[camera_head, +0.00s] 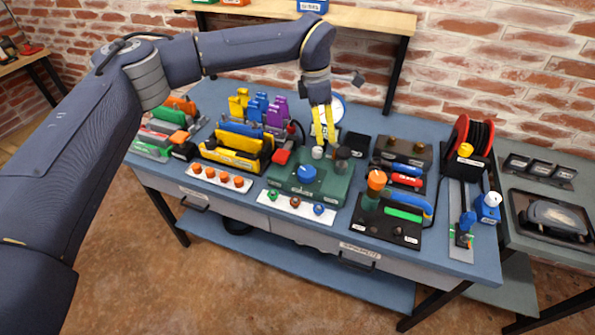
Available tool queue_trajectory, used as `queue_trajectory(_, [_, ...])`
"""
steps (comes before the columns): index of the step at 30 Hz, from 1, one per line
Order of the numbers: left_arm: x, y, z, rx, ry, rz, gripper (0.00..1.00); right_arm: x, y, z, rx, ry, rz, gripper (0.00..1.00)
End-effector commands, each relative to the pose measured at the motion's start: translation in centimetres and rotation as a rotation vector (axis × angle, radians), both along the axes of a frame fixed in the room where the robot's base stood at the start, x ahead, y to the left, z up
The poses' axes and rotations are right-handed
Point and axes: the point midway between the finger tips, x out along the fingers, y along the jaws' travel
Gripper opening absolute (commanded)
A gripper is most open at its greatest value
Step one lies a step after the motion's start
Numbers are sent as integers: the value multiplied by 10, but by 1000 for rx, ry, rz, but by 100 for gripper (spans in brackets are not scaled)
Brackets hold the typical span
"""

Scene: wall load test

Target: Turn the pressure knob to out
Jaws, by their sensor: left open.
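A green unit (285,188) stands in the middle of the blue bench, with a large blue knob (307,174) on top. Behind that knob are a small light grey knob (317,153) and a dark round part (343,154). A white round gauge (338,107) stands at the back. I cannot read which knob is marked pressure, nor its setting. My left gripper (324,142) reaches down from above, its yellow fingers open just over the light grey knob and partly in front of the gauge. Contact cannot be made out. My right gripper is out of view.
Yellow, blue and purple clamps (262,105) stand left of the gripper. A black box (356,145) is close on its right. A board with an orange-topped post (376,180) and a red reel (470,137) stand farther right. A wooden shelf (350,16) hangs behind.

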Motion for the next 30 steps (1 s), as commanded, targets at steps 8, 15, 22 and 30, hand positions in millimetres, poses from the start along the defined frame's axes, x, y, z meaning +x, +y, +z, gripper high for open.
queue_trajectory(8, [1,33,-11,177,-14,19,73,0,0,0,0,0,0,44])
queue_trajectory(15, [0,34,-39,180,-11,21,73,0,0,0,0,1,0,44])
queue_trajectory(22, [0,34,-81,178,-12,20,73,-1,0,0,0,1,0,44])
queue_trajectory(30, [0,34,-129,178,-12,20,73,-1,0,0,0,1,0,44])
